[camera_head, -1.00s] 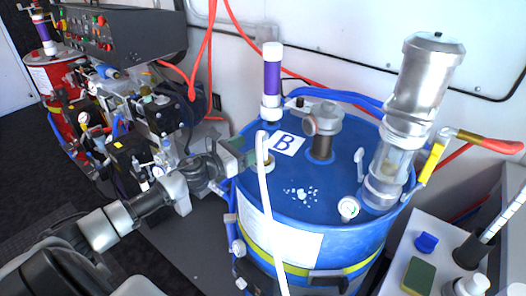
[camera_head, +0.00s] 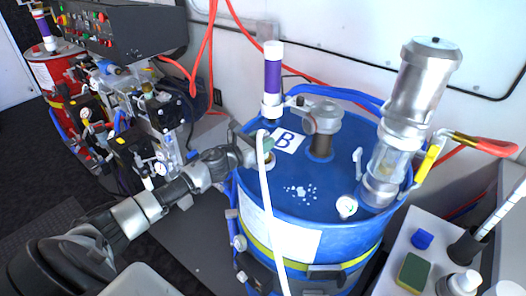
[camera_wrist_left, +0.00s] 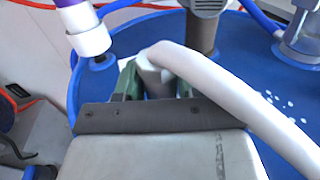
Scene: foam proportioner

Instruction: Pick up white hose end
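The white hose (camera_head: 268,200) arches at its top end and hangs down across the front of the blue barrel (camera_head: 330,222). Its white hose end (camera_head: 262,136) is over the barrel top, by the B label. My left gripper (camera_head: 265,146) is at this end. In the left wrist view, the green fingers (camera_wrist_left: 156,84) stand close on both sides of the hose end (camera_wrist_left: 153,58) and appear shut on it. The lower fingertips are partly hidden by the hose and the gripper body. My right gripper is in neither view.
A purple and white cylinder (camera_head: 272,82) stands behind the hose end. A metal cap fitting (camera_head: 322,118) and a tall metal pump (camera_head: 408,110) stand on the barrel. Valves and gauges (camera_head: 150,120) crowd the left. A white side table (camera_head: 390,285) holds a sponge (camera_head: 413,272).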

